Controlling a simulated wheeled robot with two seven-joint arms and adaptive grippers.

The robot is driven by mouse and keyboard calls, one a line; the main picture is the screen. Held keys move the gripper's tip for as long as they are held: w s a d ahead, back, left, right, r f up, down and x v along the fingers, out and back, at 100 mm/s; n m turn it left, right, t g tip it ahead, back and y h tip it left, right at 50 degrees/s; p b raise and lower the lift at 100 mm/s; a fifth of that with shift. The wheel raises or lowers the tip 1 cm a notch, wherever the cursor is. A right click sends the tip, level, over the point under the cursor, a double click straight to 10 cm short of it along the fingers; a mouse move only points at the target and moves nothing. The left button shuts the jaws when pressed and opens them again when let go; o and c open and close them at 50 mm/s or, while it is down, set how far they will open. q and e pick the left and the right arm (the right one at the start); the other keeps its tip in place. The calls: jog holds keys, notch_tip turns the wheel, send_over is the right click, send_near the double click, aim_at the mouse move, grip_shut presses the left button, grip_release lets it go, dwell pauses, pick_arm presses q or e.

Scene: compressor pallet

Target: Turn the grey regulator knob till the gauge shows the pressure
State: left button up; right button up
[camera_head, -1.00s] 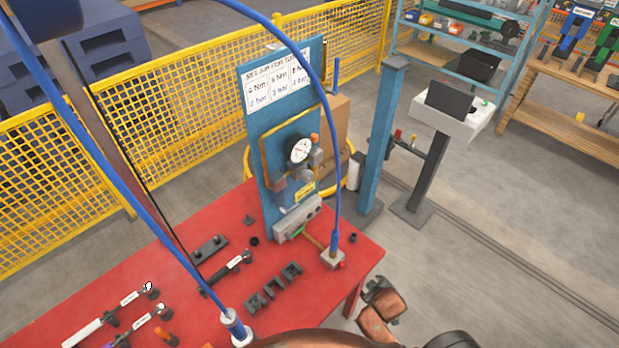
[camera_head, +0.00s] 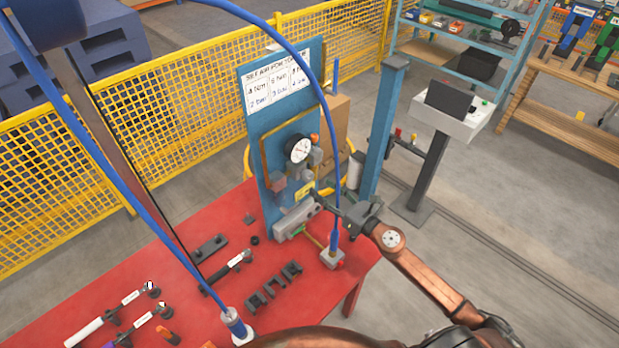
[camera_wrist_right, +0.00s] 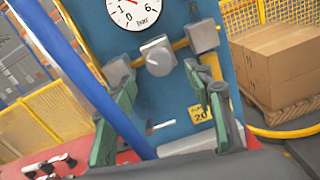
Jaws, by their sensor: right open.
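The grey regulator knob (camera_wrist_right: 159,60) sits on the blue panel (camera_wrist_right: 220,70), below the white pressure gauge (camera_wrist_right: 137,8). The gauge top is cut off in the right wrist view, and its needle reading cannot be told. In the head view the gauge (camera_head: 298,149) shows whole, but too small to read. My right gripper (camera_head: 326,200) is at the lower right of the panel. In the right wrist view its green-padded fingers (camera_wrist_right: 158,85) are open and empty, apart from the knob, which shows beyond and between them. My left gripper is not in view.
A blue hose (camera_head: 332,130) arches close to my right gripper and crosses the wrist view's left side. The red table (camera_head: 200,285) holds wrenches and black sockets. A card (camera_head: 277,85) lists Nm and bar values. A cardboard box (camera_wrist_right: 280,65) stands right of the panel.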

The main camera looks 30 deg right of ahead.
aim_at(310, 179)
jog(key=p+x, duration=0.1)
jog(key=x, duration=0.6)
jog(key=shift+w, duration=0.15)
jog(key=shift+c, duration=0.6)
jog(key=c, duration=1)
jog(key=shift+c, duration=0.2)
